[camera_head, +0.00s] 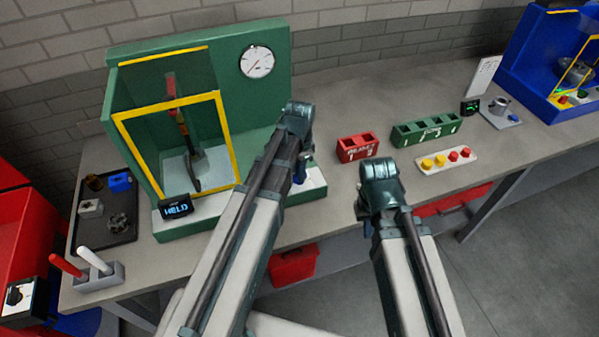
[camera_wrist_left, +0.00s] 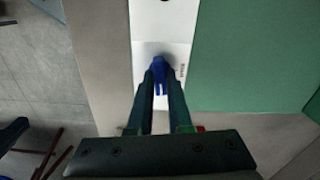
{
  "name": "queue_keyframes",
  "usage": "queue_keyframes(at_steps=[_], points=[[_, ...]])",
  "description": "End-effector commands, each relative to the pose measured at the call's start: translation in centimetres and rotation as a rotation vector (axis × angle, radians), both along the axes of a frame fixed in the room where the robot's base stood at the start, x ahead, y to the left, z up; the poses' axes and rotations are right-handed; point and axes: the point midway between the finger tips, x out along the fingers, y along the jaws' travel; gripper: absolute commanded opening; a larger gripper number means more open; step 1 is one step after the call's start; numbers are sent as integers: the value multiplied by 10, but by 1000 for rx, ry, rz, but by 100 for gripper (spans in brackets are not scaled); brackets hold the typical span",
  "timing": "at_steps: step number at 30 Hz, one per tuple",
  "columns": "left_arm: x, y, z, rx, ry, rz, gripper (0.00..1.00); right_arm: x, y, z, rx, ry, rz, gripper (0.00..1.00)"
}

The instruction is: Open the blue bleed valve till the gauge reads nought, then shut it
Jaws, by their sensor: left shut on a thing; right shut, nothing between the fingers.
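The blue bleed valve (camera_wrist_left: 158,66) stands on a white plate at the front of the green test stand (camera_head: 135,62). In the left wrist view my left gripper (camera_wrist_left: 160,80) is shut on its handle. In the head view my left gripper (camera_head: 299,150) is over the stand's right front corner, its fingers mostly hidden by the arm. The round white gauge (camera_head: 257,61) is on the stand's back panel; its red needle slants to the lower left, its figures too small to read. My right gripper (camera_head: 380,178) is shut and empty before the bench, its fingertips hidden.
A yellow-framed guard (camera_head: 121,116) and a display reading HELD (camera_head: 177,206) are left of my left arm. A red bin (camera_head: 349,149), a green bin (camera_head: 399,134) and a tray of coloured buttons (camera_head: 447,160) lie to the right. A dark tray (camera_head: 122,234) lies left.

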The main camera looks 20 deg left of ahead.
Motion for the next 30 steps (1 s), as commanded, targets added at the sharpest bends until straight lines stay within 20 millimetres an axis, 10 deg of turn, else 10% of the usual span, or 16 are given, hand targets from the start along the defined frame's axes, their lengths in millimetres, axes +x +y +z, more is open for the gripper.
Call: queue_keyframes(at_steps=[30], points=[[0, 0, 0, 0, 0, 609, 0, 0, 0, 0, 0, 0, 0, 0]])
